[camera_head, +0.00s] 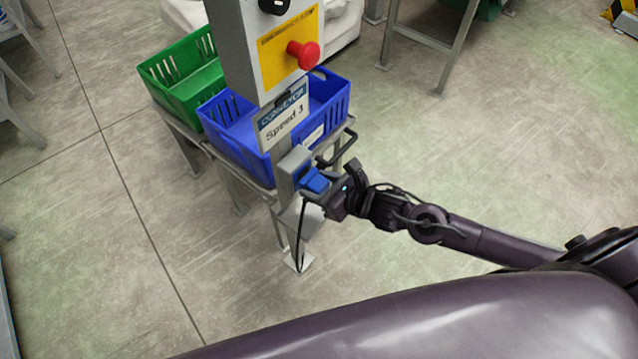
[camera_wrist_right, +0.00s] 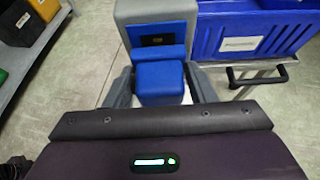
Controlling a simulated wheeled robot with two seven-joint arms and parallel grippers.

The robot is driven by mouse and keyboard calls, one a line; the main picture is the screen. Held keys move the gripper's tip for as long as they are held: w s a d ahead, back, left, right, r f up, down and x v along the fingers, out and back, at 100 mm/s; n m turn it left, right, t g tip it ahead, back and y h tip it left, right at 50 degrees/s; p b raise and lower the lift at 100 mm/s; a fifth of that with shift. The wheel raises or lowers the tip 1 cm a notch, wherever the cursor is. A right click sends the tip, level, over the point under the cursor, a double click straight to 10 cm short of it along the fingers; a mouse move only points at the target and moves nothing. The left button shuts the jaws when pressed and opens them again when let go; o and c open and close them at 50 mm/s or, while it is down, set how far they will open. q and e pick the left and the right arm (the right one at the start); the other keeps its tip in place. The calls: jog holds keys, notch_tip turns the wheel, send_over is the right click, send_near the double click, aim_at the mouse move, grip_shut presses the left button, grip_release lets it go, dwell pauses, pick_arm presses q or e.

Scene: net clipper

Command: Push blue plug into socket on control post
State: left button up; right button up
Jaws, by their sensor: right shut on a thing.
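The control post (camera_head: 238,45) stands upright with a red stop button (camera_head: 303,54) and a "Speed 3" card. A grey socket box (camera_head: 291,170) is fixed low on the post. My right gripper (camera_head: 322,184) is shut on the blue plug (camera_head: 314,181), right at the socket box. In the right wrist view, the blue plug (camera_wrist_right: 159,82) sits between the two grey fingers, facing the blue socket (camera_wrist_right: 158,36) on the grey box. Plug and socket look very close or touching; how deep the plug sits cannot be told. A black cable hangs below. My left gripper is not in view.
A blue crate (camera_head: 232,146) and a green crate (camera_head: 180,98) rest on a metal-framed stand behind the post. A black handle (camera_wrist_right: 258,76) sticks out right of the socket box. The floor to the right is mostly clear.

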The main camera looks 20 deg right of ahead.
aim_at(323, 186)
jog(key=shift+w+a, duration=0.2)
jog(key=shift+w, duration=0.2)
dwell(0.3)
jog(key=o, duration=1.1)
jog(key=shift+v, duration=3.9)
